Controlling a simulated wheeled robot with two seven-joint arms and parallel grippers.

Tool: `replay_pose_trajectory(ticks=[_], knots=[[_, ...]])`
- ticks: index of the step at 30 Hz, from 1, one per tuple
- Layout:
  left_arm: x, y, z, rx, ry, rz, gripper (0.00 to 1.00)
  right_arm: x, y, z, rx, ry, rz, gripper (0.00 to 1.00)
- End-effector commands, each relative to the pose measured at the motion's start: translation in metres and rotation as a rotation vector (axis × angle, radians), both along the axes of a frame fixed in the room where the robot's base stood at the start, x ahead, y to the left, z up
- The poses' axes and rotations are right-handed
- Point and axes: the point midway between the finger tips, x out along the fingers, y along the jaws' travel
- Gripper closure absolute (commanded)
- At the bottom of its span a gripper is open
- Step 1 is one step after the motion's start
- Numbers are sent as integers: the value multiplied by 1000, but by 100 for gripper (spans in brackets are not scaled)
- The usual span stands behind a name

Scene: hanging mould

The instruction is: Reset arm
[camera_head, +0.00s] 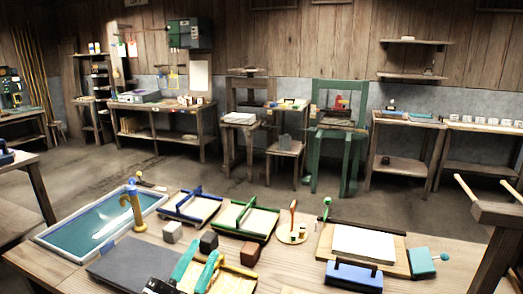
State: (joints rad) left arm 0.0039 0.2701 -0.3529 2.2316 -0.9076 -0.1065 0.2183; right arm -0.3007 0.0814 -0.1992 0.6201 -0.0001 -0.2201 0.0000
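My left gripper (203,250) is at the bottom, left of centre, over the workbench (300,258). Its two teal fingers are apart with nothing seen between them, close to a dark cube (208,242). A blue-edged mould frame (176,208) and a green-edged mould frame (230,228) lie flat on the bench beyond the gripper. A third yellow-edged frame (240,279) lies just right of the fingers, partly cut off by the picture's lower edge. My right gripper is not in view.
A vat of teal liquid (95,226) with a yellow post (137,212) stands at the left. A grey slab (125,265) lies before it. Grey and brown cubes (249,252) sit mid-bench. A white sheet on a board (362,243) and a blue block (354,276) lie at the right.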

Motion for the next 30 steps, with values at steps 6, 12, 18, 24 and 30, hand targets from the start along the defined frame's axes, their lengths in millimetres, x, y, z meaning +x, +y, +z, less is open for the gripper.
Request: replay_pose_trajectory(ticks=[6, 12, 18, 24, 30], knots=[[-11, 84, -119, -320, 602, 322, 68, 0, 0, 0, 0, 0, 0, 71], [-81, 110, -227, -451, 1150, 500, 68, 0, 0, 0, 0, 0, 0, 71], [-152, 108, -279, -478, 1520, 565, 68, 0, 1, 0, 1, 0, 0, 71], [-218, 99, -304, -468, 1817, 581, 68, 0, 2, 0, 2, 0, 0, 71], [-212, 96, -355, -455, 1866, 589, 68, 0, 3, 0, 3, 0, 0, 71]])
